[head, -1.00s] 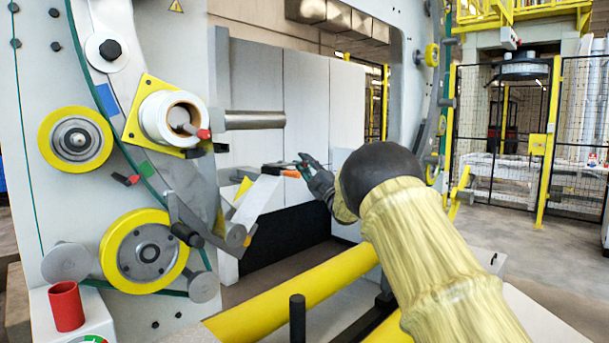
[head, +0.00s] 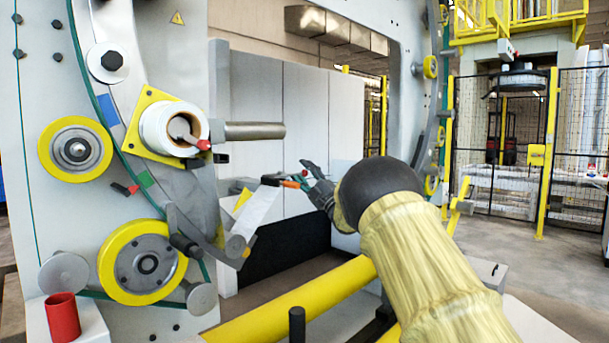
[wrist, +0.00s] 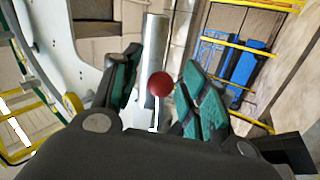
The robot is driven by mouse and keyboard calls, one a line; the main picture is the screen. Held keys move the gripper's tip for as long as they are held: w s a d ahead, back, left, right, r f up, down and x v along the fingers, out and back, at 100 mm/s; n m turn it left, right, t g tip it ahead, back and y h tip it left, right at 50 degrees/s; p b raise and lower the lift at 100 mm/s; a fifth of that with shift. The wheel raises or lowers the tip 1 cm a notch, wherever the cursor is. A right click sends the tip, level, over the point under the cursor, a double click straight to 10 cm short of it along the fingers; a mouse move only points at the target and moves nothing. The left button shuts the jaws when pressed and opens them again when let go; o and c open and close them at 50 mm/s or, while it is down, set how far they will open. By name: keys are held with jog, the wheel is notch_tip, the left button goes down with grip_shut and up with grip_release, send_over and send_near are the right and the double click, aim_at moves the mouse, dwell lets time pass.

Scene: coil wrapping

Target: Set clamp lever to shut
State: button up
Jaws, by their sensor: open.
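A red ball knob (wrist: 161,84) shows between my open fingers in the wrist view, with a grey metal bar (wrist: 154,50) behind it. I cannot tell whether the fingers touch the knob. In the head view my gripper (head: 308,174) is beside a dark fitting with an orange-red end (head: 290,184), at the top of a pale slanted arm (head: 256,212). A small red spot shows by the fingertips, probably the knob. Which part is the clamp lever is not certain. My gripper is open, its fingers partly hidden by my wrist in the head view.
A white roll (head: 160,130) with a red-tipped lever (head: 203,145) sits on the ring at left. A metal bar (head: 254,131) sticks out above my gripper. A yellow roller (head: 300,297) crosses below. A red cup (head: 62,317) stands at lower left.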

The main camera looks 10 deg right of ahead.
jog(key=shift+s+f, duration=0.1)
jog(key=v, duration=1.1)
jog(key=shift+s+d+f, duration=0.2)
jog(key=shift+f, duration=0.05)
